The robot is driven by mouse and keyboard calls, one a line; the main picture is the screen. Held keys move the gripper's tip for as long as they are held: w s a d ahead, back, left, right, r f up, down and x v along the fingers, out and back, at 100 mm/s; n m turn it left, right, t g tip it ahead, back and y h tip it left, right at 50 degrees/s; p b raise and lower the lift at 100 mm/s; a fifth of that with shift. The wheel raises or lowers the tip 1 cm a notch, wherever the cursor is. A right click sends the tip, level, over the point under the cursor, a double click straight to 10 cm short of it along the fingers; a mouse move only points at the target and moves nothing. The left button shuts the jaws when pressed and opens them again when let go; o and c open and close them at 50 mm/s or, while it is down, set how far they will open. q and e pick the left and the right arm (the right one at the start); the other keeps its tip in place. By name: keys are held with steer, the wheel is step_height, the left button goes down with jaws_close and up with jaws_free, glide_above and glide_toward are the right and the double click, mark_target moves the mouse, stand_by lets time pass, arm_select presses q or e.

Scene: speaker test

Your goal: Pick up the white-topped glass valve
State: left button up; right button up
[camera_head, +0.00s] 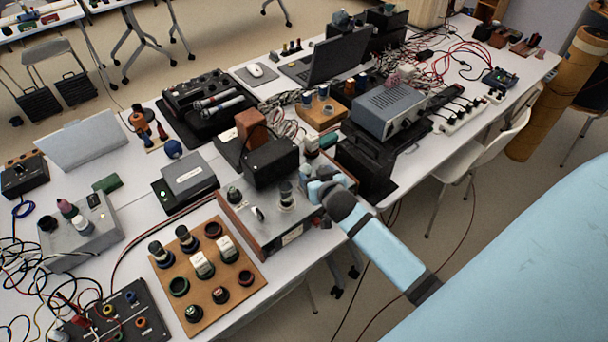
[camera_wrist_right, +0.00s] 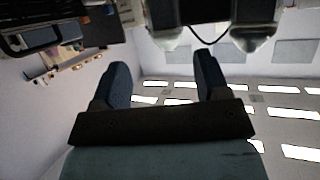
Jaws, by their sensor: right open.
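My right gripper (camera_head: 311,184) is at the right end of a wood-sided metal unit (camera_head: 275,232). It is just right of an upright glass valve (camera_head: 286,193) with a grey top, on the unit. The gap between them is hard to judge. In the right wrist view the fingers of my right gripper (camera_wrist_right: 164,72) are wide apart with nothing between them. That view is upside down; two dark shapes with pale ends show at its top edge, beyond the fingers. My left gripper is not in view.
A black box (camera_head: 271,163) stands behind the unit, and a black case (camera_head: 365,168) stands behind my right gripper. A grey instrument (camera_head: 388,108) is farther back. Cables and a black panel (camera_head: 118,318) lie at the front left. The table is crowded, with small bare patches.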

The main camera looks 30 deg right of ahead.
mark_target(307, 170)
steer(key=x, duration=0.4)
steer(key=a+p+x, duration=0.1)
steer(key=x, duration=0.1)
steer(key=shift+w+d, duration=0.1)
steer(key=shift+w, duration=0.25)
steer(key=c, duration=1)
